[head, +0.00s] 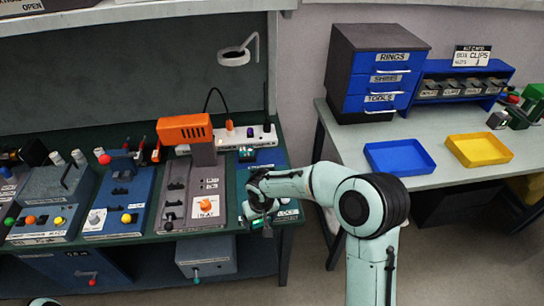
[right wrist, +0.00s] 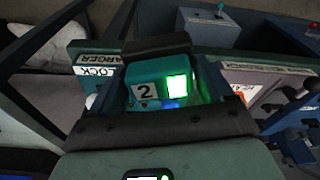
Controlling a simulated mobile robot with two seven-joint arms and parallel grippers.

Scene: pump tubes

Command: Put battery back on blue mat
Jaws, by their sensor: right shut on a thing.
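My right gripper (head: 260,204) is at the front right corner of the left bench. In the right wrist view its two dark finger pads (right wrist: 157,88) are shut on a teal battery (right wrist: 143,92) marked 2, with a bright green lit square. The battery is at the charger, whose CHARGER and LOCK labels show beside it; I cannot tell whether it is seated or lifted. The blue mat (head: 268,158) lies on the bench behind the gripper, partly hidden by my arm. A small dark unit with a lit face (head: 246,153) is at its left side.
A grey device with an orange top (head: 184,128) stands left of the gripper. A white power strip (head: 243,136) lies behind the mat. A blue tray (head: 399,157) and a yellow tray (head: 478,150) are on the right table. A floor gap separates the tables.

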